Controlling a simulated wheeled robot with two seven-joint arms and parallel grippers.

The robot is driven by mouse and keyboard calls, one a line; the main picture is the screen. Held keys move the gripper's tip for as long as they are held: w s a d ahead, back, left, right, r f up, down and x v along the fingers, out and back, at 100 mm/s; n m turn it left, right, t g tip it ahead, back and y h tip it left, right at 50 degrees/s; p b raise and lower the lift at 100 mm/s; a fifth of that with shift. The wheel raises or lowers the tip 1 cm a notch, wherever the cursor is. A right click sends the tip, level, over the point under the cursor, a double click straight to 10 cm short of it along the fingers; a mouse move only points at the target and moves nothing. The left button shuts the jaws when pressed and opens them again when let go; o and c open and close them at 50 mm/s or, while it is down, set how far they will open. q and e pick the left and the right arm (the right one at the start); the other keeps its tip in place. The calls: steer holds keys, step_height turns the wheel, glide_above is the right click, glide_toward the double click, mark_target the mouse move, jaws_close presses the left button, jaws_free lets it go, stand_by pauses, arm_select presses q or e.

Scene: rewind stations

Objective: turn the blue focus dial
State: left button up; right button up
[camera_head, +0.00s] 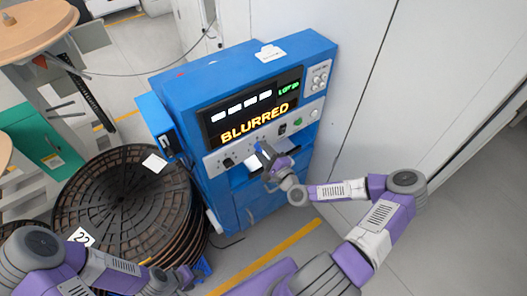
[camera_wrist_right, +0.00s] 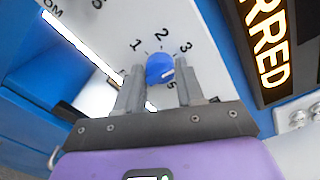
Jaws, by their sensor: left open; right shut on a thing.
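The blue focus dial (camera_wrist_right: 160,68) sits on a white panel, with the numbers 1, 2 and 3 printed around it. A small pale mark shows on the dial's lower right. My right gripper (camera_wrist_right: 160,88) has one finger on each side of the dial and is shut on it. In the head view my right gripper (camera_head: 268,172) is at the blue machine's lower front panel, and the dial is hidden behind it. The machine's screen (camera_head: 254,121) reads "BLURRED". My left gripper (camera_head: 188,276) is open, low at the bottom left, away from the machine.
A stack of large dark reels (camera_head: 122,196) stands left of the blue machine (camera_head: 250,62). A pale wall and cabinet doors (camera_head: 365,120) stand on the right. Grey floor is free in front.

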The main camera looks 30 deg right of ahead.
steer(key=shift+n, duration=0.3)
steer(key=o, duration=1)
steer(key=s+p, duration=0.1)
steer(key=s, duration=0.6)
steer(key=shift+s+d, duration=0.25)
steer(key=shift+s, duration=0.05)
